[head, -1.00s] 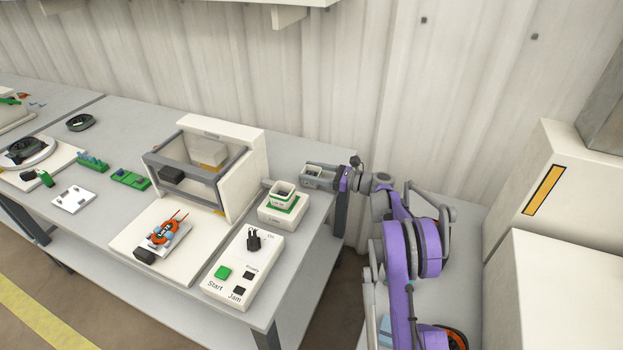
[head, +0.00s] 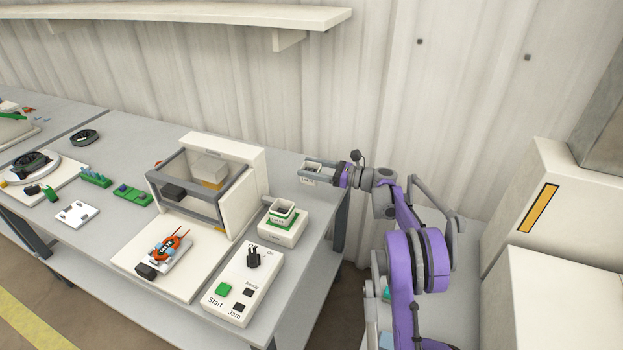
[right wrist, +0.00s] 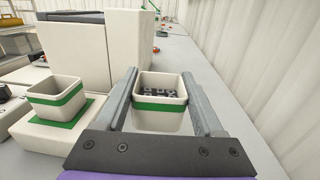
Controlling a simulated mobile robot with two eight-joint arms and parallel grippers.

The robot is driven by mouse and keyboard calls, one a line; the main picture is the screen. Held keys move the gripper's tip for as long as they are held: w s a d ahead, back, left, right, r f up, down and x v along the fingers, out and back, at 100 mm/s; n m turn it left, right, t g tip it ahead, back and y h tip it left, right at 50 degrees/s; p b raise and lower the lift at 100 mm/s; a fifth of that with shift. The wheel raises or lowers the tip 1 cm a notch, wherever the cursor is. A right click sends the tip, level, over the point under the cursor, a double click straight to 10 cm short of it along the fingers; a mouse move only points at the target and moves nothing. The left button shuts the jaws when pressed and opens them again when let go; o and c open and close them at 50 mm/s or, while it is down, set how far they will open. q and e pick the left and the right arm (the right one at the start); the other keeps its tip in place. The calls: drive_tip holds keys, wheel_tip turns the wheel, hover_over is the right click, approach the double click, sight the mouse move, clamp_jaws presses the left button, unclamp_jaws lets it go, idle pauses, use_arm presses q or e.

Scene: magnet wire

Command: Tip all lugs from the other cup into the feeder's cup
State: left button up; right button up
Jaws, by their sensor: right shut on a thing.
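The other cup (right wrist: 158,115), white with a green band, is upright between the fingers of my right gripper (right wrist: 168,90), which is shut on it. Several dark lugs (right wrist: 160,86) show inside it. In the head view my right gripper (head: 318,170) holds this cup (head: 310,176) at the bench's far right corner. The feeder's cup (head: 282,212), also white with a green band, sits on a white base (head: 283,230) nearer the front. In the right wrist view the feeder's cup (right wrist: 55,98) is to the left, apart from my gripper; its inside looks empty. My left gripper is out of view.
A white machine with a grey-framed guard (head: 207,185) stands left of the feeder. A control box (head: 236,290) with a green button and a switch is in front of it. A shelf (head: 180,14) is on the wall above. The corrugated wall (head: 440,110) is behind.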

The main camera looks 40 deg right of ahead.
drive_tip(key=s+a+r+m, duration=0.1)
drive_tip(key=s+a+m, duration=0.2)
drive_tip(key=a+m, duration=0.4)
drive_tip(key=s+a+r+m+h, duration=0.1)
drive_tip(key=s+a+m, duration=0.2)
drive_tip(key=a+m, duration=0.5)
drive_tip(key=shift+a+r+m+t+b, duration=0.3)
idle(2.7)
